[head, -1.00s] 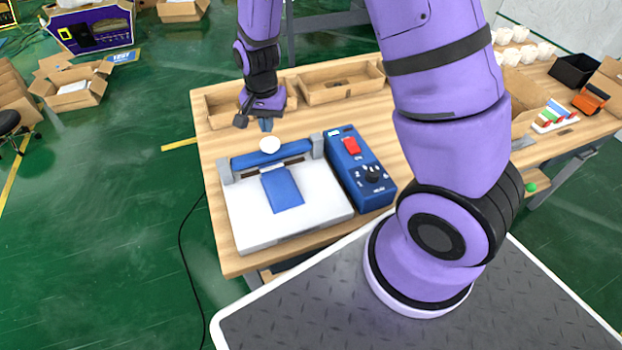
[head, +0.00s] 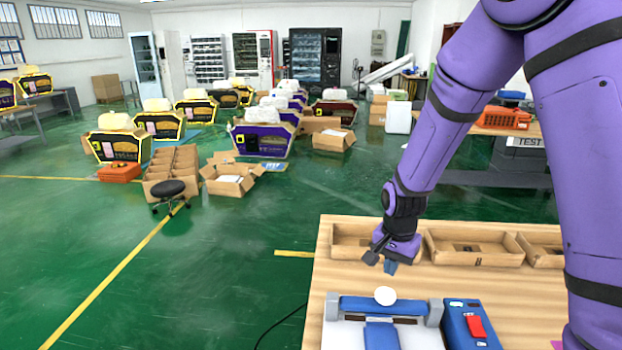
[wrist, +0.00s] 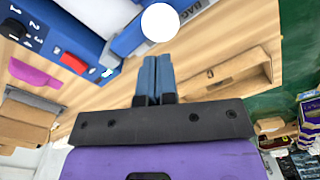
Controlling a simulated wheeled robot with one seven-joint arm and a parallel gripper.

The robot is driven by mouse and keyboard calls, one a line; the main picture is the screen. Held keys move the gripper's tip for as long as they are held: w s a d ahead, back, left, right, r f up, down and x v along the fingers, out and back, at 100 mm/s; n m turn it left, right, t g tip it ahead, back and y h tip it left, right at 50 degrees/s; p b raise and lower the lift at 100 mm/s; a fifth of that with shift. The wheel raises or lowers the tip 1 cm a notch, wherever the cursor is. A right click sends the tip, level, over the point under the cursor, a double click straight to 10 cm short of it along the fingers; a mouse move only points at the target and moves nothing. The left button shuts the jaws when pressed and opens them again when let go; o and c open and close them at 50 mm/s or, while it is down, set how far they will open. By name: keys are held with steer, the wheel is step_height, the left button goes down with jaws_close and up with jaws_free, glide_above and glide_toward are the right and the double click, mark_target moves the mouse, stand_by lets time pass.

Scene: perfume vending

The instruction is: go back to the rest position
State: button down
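My gripper (head: 390,267) hangs above the wooden table, just behind the sealing machine. In the wrist view, its two blue fingers (wrist: 155,80) are together with nothing visible between them. The sealing machine has a blue bar (head: 382,306) between grey end blocks; its lower part is cut off by the picture edge. A flat blue piece (head: 381,336) lies on its front. A plain white disc (head: 385,296) appears near the bar, close to the fingertips; I cannot tell whether it touches anything. It also shows in the wrist view (wrist: 160,22).
A blue control box (head: 462,326) with a red switch stands right of the machine. Shallow wooden trays line the table's (head: 325,280) back edge, close to my gripper. Open cardboard boxes (head: 230,178) and a black stool (head: 170,190) stand on the green floor.

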steer(key=s+d+r+n+t, duration=0.15)
steer(key=s+r, duration=0.25)
steer(key=r, duration=0.6)
steer(key=s+d+r+n+t, duration=0.1)
steer(key=s+d+r+n, duration=0.15)
steer(key=s+r, duration=0.45)
steer(key=s+d+r+n+t, duration=0.2)
steer(key=s+r+n, duration=0.2)
steer(key=s+r, duration=0.7)
steer(key=shift+s+d+r, duration=0.4)
steer(key=shift+s, duration=0.6)
